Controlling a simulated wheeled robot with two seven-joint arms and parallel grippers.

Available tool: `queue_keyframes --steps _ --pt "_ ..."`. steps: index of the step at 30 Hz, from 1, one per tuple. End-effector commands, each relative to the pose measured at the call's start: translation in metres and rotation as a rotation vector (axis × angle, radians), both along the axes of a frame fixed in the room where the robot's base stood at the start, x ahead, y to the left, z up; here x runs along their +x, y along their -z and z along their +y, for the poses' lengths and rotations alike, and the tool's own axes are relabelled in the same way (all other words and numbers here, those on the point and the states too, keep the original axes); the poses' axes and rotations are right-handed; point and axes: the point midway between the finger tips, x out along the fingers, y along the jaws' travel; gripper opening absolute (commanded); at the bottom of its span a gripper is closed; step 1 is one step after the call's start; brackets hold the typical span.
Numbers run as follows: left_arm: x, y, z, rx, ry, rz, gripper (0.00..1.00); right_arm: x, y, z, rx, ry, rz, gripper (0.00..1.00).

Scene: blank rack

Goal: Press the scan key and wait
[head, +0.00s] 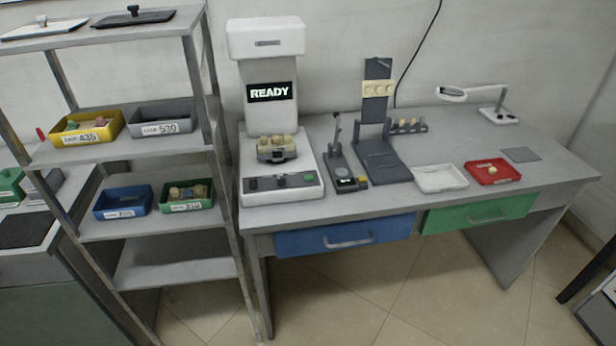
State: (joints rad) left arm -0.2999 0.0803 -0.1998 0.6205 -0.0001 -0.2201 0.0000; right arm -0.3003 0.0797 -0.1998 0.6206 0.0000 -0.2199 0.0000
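A white scanner (266,45) stands at the left end of the desk. Its dark display (269,92) reads "READY". A dark holder (277,155) on its base carries a tan piece with rounded tops (277,142). The key labels are too small to read. Neither of my grippers is in view, and nothing touches the scanner.
A grey rack (120,155) with labelled bins stands left of the grey desk (450,150). Right of the scanner are a small device (346,180), a dark stand (380,155), a white tray (440,179), a red tray (492,172) and a lamp (497,115).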

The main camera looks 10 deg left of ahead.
Motion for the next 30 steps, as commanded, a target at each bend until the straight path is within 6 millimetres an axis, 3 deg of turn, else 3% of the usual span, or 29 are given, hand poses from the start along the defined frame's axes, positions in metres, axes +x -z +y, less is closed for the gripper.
queue_keyframes --steps 1,7,30 --pt "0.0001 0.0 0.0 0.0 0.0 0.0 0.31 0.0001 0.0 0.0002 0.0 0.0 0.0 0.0" --pt "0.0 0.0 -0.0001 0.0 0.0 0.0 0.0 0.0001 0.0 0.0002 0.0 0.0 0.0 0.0" --pt "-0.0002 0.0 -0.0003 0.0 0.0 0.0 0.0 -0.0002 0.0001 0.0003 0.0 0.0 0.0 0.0"
